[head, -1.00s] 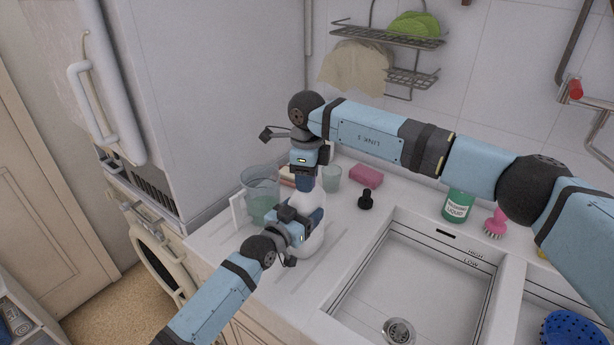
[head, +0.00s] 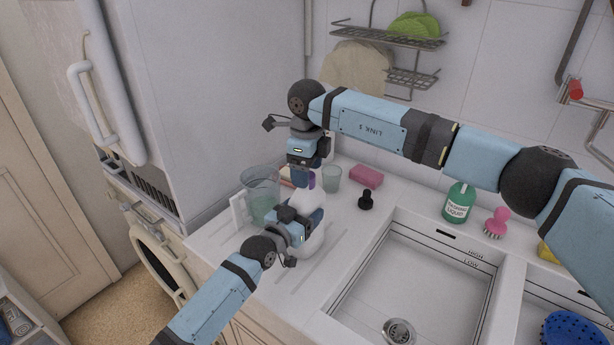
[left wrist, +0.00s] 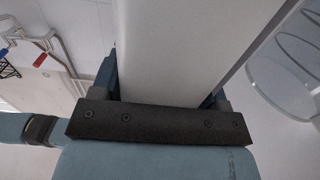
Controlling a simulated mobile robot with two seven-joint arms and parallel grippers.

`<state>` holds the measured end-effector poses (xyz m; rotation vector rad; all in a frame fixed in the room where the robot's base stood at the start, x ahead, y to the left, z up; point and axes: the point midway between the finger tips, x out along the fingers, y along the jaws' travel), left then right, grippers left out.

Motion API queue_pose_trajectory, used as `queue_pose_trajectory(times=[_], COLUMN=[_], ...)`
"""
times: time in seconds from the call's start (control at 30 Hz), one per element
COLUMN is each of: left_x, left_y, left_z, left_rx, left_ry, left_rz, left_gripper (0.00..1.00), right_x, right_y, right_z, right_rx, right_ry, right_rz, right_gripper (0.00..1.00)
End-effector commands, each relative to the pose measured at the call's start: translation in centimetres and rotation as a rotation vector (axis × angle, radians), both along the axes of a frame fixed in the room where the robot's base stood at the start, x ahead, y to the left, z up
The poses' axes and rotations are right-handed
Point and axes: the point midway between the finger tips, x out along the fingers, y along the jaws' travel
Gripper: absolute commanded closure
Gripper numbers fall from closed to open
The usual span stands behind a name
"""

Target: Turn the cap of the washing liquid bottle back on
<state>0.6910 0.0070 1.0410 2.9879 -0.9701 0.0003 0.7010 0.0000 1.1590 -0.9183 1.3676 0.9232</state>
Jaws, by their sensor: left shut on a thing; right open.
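A white bottle (head: 315,240) stands upright on the counter left of the sink. My left gripper (head: 308,219) is shut around its body; in the left wrist view the bottle's white side (left wrist: 165,50) fills the space between the fingers. My right gripper (head: 303,181) is open and points down just above the bottle's top. A small purple piece (head: 312,180), perhaps the cap, shows beside its fingers. The fingers hide most of it, so I cannot tell whether it touches the bottle.
A clear jug (head: 260,190) stands close left of the bottle, with a glass (head: 332,178) behind. A pink sponge (head: 366,175), a black stopper (head: 366,199), a green labelled bottle (head: 458,205) and a pink brush (head: 495,222) line the sink (head: 420,275). The counter between bottle and sink is clear.

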Motion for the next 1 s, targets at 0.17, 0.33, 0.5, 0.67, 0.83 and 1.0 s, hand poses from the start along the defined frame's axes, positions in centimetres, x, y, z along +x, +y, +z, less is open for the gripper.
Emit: queue_pose_trajectory(times=[0.17,0.33,0.5,0.67,0.83,1.0], left_x=[0.0,0.0,0.0,0.0,0.0,0.0], left_y=[0.0,0.0,0.0,0.0,0.0,0.0], left_z=[0.0,0.0,0.0,0.0,0.0,0.0], left_rx=[0.0,0.0,0.0,0.0,0.0,0.0], left_ry=[0.0,0.0,0.0,0.0,0.0,0.0], left_rz=[0.0,0.0,0.0,0.0,0.0,0.0], left_gripper=[0.98,0.98,0.98,0.98,0.98,0.02], right_x=[0.1,0.0,0.0,0.0,0.0,0.0], right_y=[0.0,0.0,0.0,0.0,0.0,0.0], right_z=[4.2,7.4,9.2,9.6,9.7,9.6], right_rx=[0.002,0.002,0.001,0.001,0.001,0.001], right_ry=[-0.004,-0.004,-0.001,0.0,0.0,0.0], right_rz=[0.001,0.0,-0.001,-0.001,-0.001,0.0], right_gripper=[0.29,0.29,0.29,0.29,0.29,0.29])
